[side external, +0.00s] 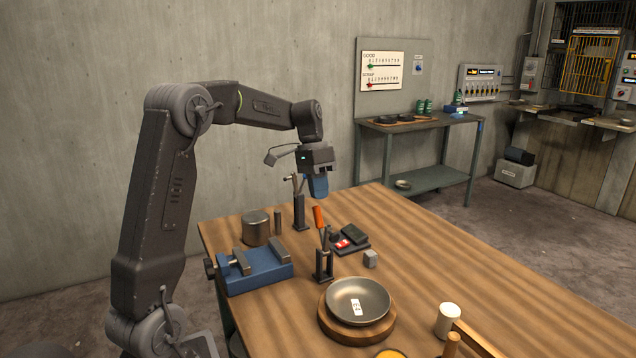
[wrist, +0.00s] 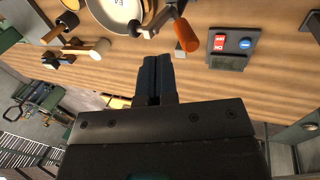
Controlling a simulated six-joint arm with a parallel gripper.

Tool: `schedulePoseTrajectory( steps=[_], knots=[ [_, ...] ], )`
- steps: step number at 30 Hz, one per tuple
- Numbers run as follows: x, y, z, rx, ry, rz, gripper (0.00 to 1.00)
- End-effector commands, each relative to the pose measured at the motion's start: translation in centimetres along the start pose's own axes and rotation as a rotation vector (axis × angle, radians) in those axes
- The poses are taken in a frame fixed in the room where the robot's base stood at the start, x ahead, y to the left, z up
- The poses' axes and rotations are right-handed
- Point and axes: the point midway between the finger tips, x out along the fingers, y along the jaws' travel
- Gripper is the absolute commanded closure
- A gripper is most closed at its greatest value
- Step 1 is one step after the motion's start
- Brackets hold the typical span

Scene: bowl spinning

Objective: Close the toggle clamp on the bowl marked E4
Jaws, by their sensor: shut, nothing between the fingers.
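The grey bowl (side external: 372,291) sits on a round wooden disc (side external: 327,322) near the table's front, its white label turned sideways and hard to read. The toggle clamp (side external: 324,264) stands just behind the bowl, its orange handle (side external: 319,217) pointing up with a slight tilt. In the wrist view the orange handle (wrist: 186,36) and part of the bowl (wrist: 108,14) show at the top edge. I cannot tell whether the clamp's pad touches the bowl. My gripper (side external: 318,190) is shut and empty, above and behind the clamp; its fingers (wrist: 153,62) point toward the handle's side.
A button box (side external: 350,239) with a red button lies behind and right of the clamp. A blue vise (side external: 255,272), a metal cup (side external: 256,228) and a dark post (side external: 299,213) stand on the left. A mallet (side external: 448,319) lies right of the bowl.

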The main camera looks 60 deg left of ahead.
Motion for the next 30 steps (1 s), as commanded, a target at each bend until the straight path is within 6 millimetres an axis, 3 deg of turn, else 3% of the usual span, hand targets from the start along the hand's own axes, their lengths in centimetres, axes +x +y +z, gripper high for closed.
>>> schedulePoseTrajectory(
  steps=[6,12,30],
  knots=[
    [3.8,0.1,0.0,0.000,-0.003,0.000,1.00],
    [5.5,0.0,0.0,-0.001,-0.001,-0.002,1.00],
    [5.8,0.4,0.0,0.002,-0.001,-0.029,1.00]
  ],
)
